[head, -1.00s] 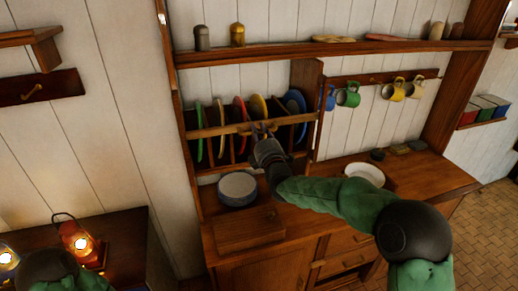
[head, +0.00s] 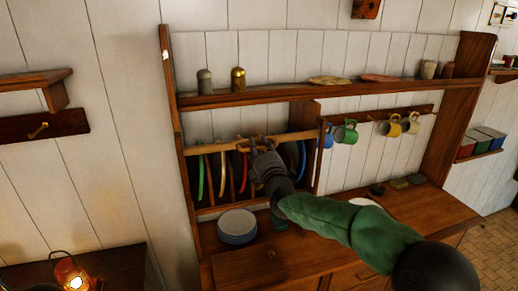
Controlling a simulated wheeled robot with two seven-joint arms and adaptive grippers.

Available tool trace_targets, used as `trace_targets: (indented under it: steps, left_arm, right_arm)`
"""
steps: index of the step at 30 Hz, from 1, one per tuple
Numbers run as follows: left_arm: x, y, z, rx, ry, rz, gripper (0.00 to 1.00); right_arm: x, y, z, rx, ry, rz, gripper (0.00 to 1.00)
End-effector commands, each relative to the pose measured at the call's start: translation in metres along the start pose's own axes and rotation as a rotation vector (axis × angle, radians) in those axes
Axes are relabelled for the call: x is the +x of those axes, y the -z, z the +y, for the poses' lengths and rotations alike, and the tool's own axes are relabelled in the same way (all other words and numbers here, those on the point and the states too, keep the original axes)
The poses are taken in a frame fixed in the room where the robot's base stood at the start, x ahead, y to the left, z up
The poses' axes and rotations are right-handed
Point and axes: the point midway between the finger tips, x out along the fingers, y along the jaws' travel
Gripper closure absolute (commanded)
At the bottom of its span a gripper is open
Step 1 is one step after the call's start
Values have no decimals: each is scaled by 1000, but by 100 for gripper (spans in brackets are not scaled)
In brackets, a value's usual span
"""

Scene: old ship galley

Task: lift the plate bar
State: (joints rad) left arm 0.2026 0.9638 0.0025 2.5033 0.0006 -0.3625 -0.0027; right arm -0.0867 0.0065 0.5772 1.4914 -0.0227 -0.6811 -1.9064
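The plate bar (head: 215,149) is a light wooden rail running across the front of the plate rack (head: 318,172). It sits at about the top edges of the standing plates, slightly higher at its right end in the picture. My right gripper (head: 262,143) is at the middle of the bar and appears shut on it; its fingertips are small and partly hidden by the gripper body. Behind are coloured plates, among them a green one (head: 200,178), a yellow one (head: 222,176) and a blue one (head: 301,158). My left gripper is out of view.
A stack of pale plates (head: 237,226) stands on the counter below the rack. A shelf (head: 350,88) with shakers runs above, and several mugs (head: 346,132) hang to the right. A lit lantern (head: 72,273) stands at lower left.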

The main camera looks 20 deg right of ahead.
Motion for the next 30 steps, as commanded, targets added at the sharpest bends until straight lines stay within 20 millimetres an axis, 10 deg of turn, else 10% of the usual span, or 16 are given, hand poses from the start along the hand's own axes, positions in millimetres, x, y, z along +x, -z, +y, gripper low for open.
trace_targets:
  steps: [14, 30]
  left_arm:
    - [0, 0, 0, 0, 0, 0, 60]
    - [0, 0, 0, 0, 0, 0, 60]
  right_arm:
    - [-6, 0, 0, 0, 1, 0, 54]
    - [-90, 0, 1, 0, -1, -1, 54]
